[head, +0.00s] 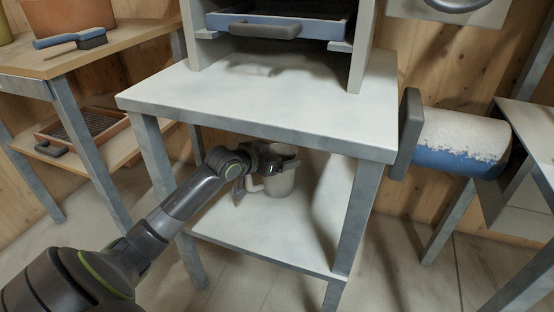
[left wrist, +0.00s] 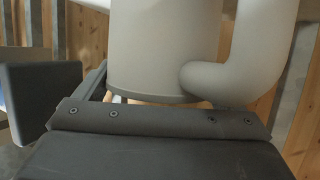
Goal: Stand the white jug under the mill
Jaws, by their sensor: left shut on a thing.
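The white jug (head: 281,183) is under the grey table, over its lower shelf, and looks upright. My left gripper (head: 272,160) is shut on it near its top, and the fingers partly hide the rim. The jug's handle (head: 256,187) points left. I cannot tell whether its base touches the shelf. In the left wrist view the pale jug body (left wrist: 165,45) fills the upper middle, with the handle (left wrist: 238,75) on the right. No part is clearly identifiable as the mill; a grey housing (head: 362,45) with a blue drawer (head: 310,27) stands on the table above.
The table top (head: 270,105) overhangs the jug, and its front legs (head: 357,215) flank the opening. The lower shelf (head: 265,235) is bare in front. A blue-and-white drum (head: 455,142) with a dark end plate juts out at right. A wooden bench (head: 75,62) stands left.

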